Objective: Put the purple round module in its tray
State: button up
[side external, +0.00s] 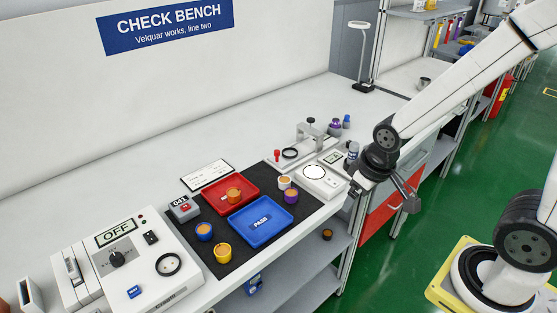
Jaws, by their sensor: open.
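The purple round module (291,196), with an orange top, stands on the black mat (226,267) just right of the blue tray. The blue tray (270,230), marked PASS, is empty. My gripper (384,197) is open and empty, beyond the bench's front edge and well to the right of the purple module.
A white-and-orange module (284,182) stands close behind the purple one. A blue module (204,232) and a yellow module (222,253) stand left of the blue tray. A white scale (324,182) and a clamp fixture (309,136) lie right. The OFF unit (123,234) is at left.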

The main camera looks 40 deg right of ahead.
jog(key=shift+w+r, duration=0.1)
jog(key=c, duration=0.3)
jog(key=shift+w, duration=0.1)
jog(key=shift+c, duration=0.2)
jog(key=m+y, duration=0.4)
jog(key=m, duration=1.9)
send_near(290, 194)
jog(key=w+f, duration=0.1)
jog(key=shift+g, duration=0.4)
jog(key=shift+x, duration=4.1)
jog(key=shift+s+a, duration=0.15)
jog(key=shift+c, duration=0.3)
